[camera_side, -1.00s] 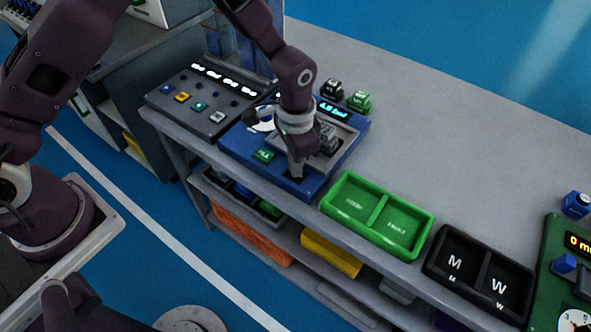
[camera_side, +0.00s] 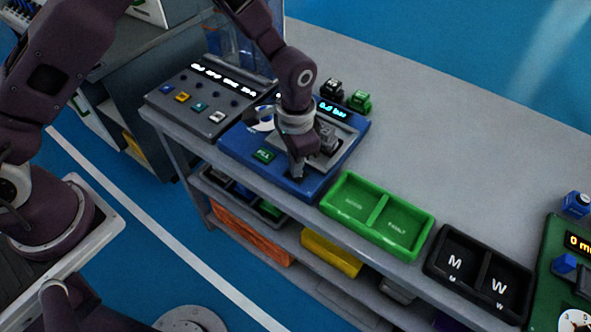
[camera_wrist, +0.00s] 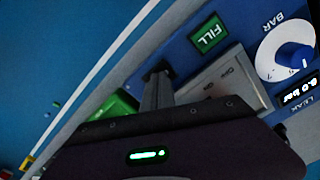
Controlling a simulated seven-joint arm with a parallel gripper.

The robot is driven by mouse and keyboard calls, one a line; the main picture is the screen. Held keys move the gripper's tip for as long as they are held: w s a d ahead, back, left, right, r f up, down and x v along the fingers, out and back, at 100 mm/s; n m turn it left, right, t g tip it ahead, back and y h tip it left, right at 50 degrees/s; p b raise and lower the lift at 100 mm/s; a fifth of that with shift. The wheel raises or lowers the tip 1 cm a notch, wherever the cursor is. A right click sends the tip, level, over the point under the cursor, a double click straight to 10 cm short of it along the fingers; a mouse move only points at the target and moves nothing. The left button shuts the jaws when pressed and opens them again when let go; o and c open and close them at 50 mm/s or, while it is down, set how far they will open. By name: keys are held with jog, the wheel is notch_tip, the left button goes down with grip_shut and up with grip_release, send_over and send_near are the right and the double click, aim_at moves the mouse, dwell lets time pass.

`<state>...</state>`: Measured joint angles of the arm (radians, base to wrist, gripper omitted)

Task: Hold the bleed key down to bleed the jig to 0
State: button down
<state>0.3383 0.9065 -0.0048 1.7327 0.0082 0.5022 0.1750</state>
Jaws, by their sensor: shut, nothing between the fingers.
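The blue jig (camera_side: 230,145) stands on the bench with a green FILL key (camera_side: 264,155) on its front face. In the wrist view the fingertips (camera_wrist: 158,70) meet the blue face beside FILL (camera_wrist: 209,34). The bleed key is not visible; the fingers cover that spot, so I cannot see whether it is pressed.
A grey panel (camera_side: 190,125) with coloured buttons and lit readouts stands left of the jig. A green two-part tray (camera_side: 349,181) and a black M/W tray (camera_side: 440,272) lie to the right. Two small blocks, black (camera_side: 331,88) and green (camera_side: 360,100), sit behind the jig.

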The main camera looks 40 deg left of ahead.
dwell(0.5)
jog(key=shift+r, duration=3.3)
notch_tip(320, 180, up, 8)
jog(key=n+t, duration=0.1)
send_over(281, 172)
jog(key=s+a+r+n+t, duration=0.2)
jog(key=s+a+r, duration=0.35)
jog(key=r, duration=0.45)
jog(key=s+a+r+n+t, duration=0.1)
jog(key=s+a+r, duration=0.1)
jog(key=s, duration=0.6)
jog(key=s+a+r+n+t, duration=0.1)
jog(key=s+a+r+n, duration=0.1)
jog(key=s, duration=0.6)
jog(key=shift+s+a+r+t, duration=0.15)
jog(key=shift+s+a+t, duration=0.2)
jog(key=shift+a, duration=0.3)
